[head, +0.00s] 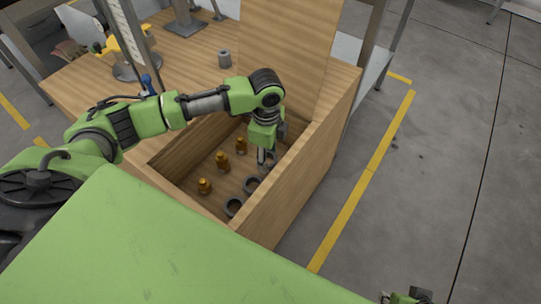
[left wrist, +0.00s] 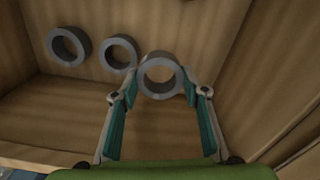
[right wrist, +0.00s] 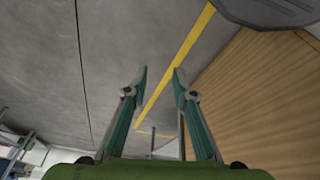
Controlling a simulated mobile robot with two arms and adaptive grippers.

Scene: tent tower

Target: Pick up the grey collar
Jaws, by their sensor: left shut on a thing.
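Three grey collars lie in a row in the wooden box (head: 318,150). The far collar (left wrist: 160,58) sits between the fingertips of my left gripper (left wrist: 158,88), which is shut on it low in the box. In the head view the gripper and arm partly cover this collar. The middle collar (head: 252,185) and the near collar (head: 233,206) are apart from the gripper; they also show in the left wrist view as the middle ring (left wrist: 119,38) and the left ring (left wrist: 52,45). My right gripper (right wrist: 161,75) is open and empty, outside the box.
Three brass pieces, near (head: 204,187), middle (head: 222,162) and far (head: 241,146), stand left of the collars. The open lid (head: 290,50) rises behind. Floor on the right is clear.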

